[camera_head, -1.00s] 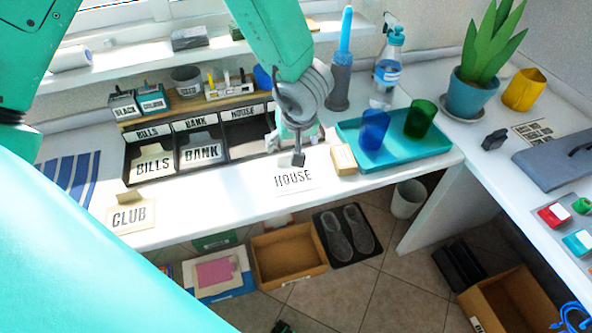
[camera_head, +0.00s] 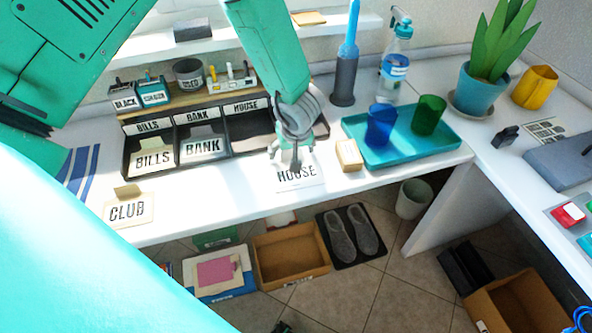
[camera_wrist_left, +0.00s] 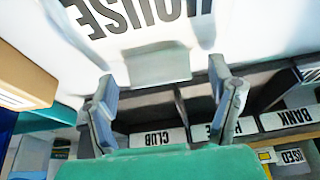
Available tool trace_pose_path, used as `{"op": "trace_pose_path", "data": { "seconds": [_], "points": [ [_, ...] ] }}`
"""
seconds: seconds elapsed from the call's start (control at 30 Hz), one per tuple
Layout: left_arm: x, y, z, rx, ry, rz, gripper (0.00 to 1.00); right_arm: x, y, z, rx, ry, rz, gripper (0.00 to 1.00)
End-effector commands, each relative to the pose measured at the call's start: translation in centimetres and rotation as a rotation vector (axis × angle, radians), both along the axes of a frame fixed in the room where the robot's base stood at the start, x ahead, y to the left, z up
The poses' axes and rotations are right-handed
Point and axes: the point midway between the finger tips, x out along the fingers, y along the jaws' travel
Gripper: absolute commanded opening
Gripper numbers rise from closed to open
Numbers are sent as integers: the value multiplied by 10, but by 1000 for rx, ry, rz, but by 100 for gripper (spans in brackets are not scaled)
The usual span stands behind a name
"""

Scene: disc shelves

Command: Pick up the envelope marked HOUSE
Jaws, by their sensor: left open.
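The white envelope marked HOUSE (camera_head: 312,182) lies on the white counter in front of the divided sorter. My left gripper (camera_head: 290,163) is over its back part, fingers pointing down, and hides part of the lettering. In the left wrist view the fingers (camera_wrist_left: 163,80) are open and apart. A pale upright tab (camera_wrist_left: 158,66) shows between them, with bold lettering upside down on the white surface beyond. I cannot tell whether a finger touches the tab. My right gripper is not in view.
The black sorter (camera_head: 217,158) holds BILLS (camera_head: 153,160) and BANK (camera_head: 203,147) envelopes; its HOUSE compartment looks empty. A CLUB envelope (camera_head: 128,211) lies to the left. A small box (camera_head: 349,156) and a teal tray (camera_head: 445,151) with two cups stand close on the right.

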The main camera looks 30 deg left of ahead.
Motion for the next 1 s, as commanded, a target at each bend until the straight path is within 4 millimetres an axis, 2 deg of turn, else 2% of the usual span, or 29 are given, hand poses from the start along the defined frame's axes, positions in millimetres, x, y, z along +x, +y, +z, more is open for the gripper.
{"op": "trace_pose_path", "data": {
  "seconds": [0.07, 0.1, 0.17, 0.2, 0.57, 0.67, 1.0],
  "points": [
    [0, 0, 1, 0, 0, 0, 76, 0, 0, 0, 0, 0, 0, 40],
    [0, 0, 1, 0, 0, 0, 62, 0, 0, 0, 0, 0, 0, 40],
    [0, 0, 1, 0, 0, 0, 44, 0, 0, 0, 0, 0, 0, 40],
    [0, 0, 1, 0, 0, 0, 38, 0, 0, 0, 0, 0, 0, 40],
    [0, 0, 4, 0, 0, 0, 38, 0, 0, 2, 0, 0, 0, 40],
    [1, 0, 17, 0, -2, 1, 38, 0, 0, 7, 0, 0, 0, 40],
    [0, 0, 84, 0, -2, 1, 38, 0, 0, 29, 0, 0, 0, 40]
  ]
}}
